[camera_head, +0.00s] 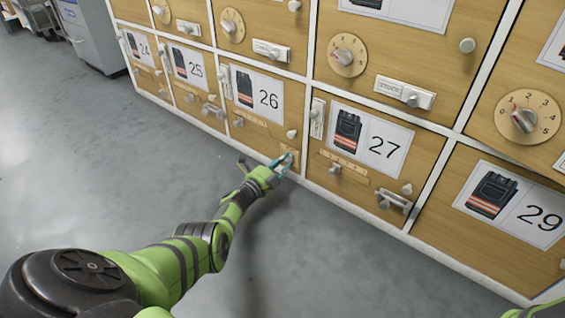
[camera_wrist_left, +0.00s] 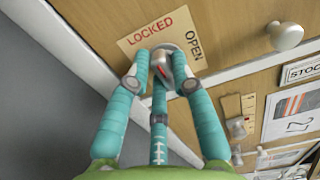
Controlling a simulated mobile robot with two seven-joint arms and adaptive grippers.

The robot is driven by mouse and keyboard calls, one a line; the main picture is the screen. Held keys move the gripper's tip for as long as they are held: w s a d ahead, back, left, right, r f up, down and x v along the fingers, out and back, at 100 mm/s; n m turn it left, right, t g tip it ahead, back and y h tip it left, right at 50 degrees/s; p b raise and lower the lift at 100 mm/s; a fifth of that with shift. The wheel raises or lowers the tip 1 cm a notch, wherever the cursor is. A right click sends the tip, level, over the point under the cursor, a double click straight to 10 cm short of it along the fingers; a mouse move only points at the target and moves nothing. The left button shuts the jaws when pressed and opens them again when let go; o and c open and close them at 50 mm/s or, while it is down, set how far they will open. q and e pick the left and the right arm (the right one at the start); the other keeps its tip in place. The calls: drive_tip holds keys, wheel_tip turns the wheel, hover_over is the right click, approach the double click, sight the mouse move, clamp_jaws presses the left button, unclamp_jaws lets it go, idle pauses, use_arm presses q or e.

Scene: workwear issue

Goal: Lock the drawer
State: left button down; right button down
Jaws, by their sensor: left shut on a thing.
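Drawer 26 (camera_head: 256,96) is a wooden front with a vest picture card, and it looks flush with its neighbours in the head view. My left gripper (camera_head: 283,163) is at its lower right corner. In the left wrist view my left gripper (camera_wrist_left: 161,76) is shut on a grey lock knob (camera_wrist_left: 165,62) with a red mark. The knob sits on a plate (camera_wrist_left: 138,40) lettered LOCKED and OPEN. The fingers partly cover the knob, so I cannot tell which word it points to. My right gripper is out of view.
Drawer 27 (camera_head: 377,145) and drawer 29 (camera_head: 511,209) are to the right, drawer 25 (camera_head: 188,66) to the left. Fronts above carry number dials (camera_head: 347,55) and round pulls. A round pull (camera_wrist_left: 287,35) is near my gripper. The grey floor (camera_head: 120,165) in front is clear.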

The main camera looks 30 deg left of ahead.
use_arm(q)
drive_tip(key=shift+w+a+r, duration=0.1)
drive_tip(key=shift+w+r, duration=0.05)
drive_tip(key=shift+r, duration=0.05)
drive_tip(key=c, duration=1.1)
unclamp_jaws()
drive_tip(key=shift+o, duration=0.2)
drive_tip(key=shift+f, duration=0.1)
